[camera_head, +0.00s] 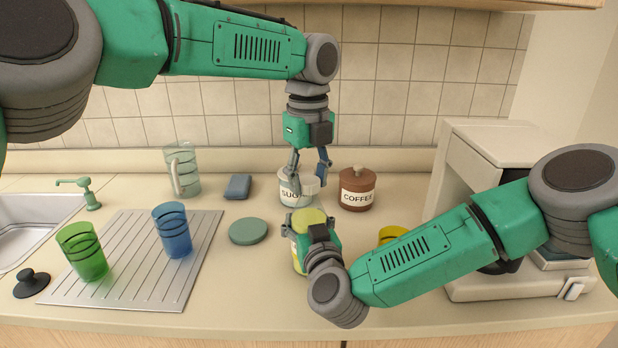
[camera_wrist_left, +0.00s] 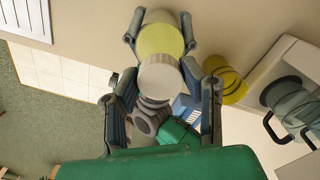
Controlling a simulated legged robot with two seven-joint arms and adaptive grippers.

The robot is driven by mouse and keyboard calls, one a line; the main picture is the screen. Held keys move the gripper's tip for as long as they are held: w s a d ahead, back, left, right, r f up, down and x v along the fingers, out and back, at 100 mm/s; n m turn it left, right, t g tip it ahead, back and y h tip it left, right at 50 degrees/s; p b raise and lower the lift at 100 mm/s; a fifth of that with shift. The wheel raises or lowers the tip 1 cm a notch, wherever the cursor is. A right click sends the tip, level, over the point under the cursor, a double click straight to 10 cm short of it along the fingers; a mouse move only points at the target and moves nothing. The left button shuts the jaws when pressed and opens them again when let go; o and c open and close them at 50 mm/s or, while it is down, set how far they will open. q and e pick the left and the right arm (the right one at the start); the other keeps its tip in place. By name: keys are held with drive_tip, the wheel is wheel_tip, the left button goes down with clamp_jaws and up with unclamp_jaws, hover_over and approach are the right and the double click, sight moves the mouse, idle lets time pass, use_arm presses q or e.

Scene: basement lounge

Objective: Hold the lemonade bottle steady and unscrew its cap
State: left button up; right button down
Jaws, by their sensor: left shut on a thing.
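The lemonade bottle (camera_head: 309,216) stands on the counter with its yellow top facing up; my right gripper (camera_head: 312,228) is around it, and its wrist hides much of the bottle's side. In the wrist view, the bottle (camera_wrist_left: 160,40) shows between the right gripper's two dark fingers. My left gripper (camera_head: 308,178) points down above the bottle, shut on the white cap (camera_head: 310,186). The cap also shows in the wrist view (camera_wrist_left: 160,76), between the left fingertips. A gap shows between cap and bottle in the head view.
A sugar jar (camera_head: 289,195) and a brown coffee jar (camera_head: 357,190) stand behind. A green disc (camera_head: 248,231) and a drying tray (camera_head: 130,285) with green (camera_head: 82,252) and blue (camera_head: 172,230) cups lie left. A yellow cup (camera_head: 392,233) and a coffee machine (camera_head: 462,170) are right.

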use_arm(q)
drive_tip(key=n, duration=0.5)
drive_tip(key=shift+d, duration=0.1)
drive_tip(key=n, duration=0.5)
drive_tip(key=shift+r, duration=0.1)
drive_tip(key=n, duration=1.1)
drive_tip(key=shift+d, duration=0.15)
use_arm(e)
drive_tip(key=shift+s+a, duration=0.25)
drive_tip(key=shift+a, duration=0.1)
use_arm(q)
drive_tip(key=o, duration=1.3)
use_arm(e)
drive_tip(key=shift+w+d, duration=0.1)
drive_tip(key=shift+d, duration=0.05)
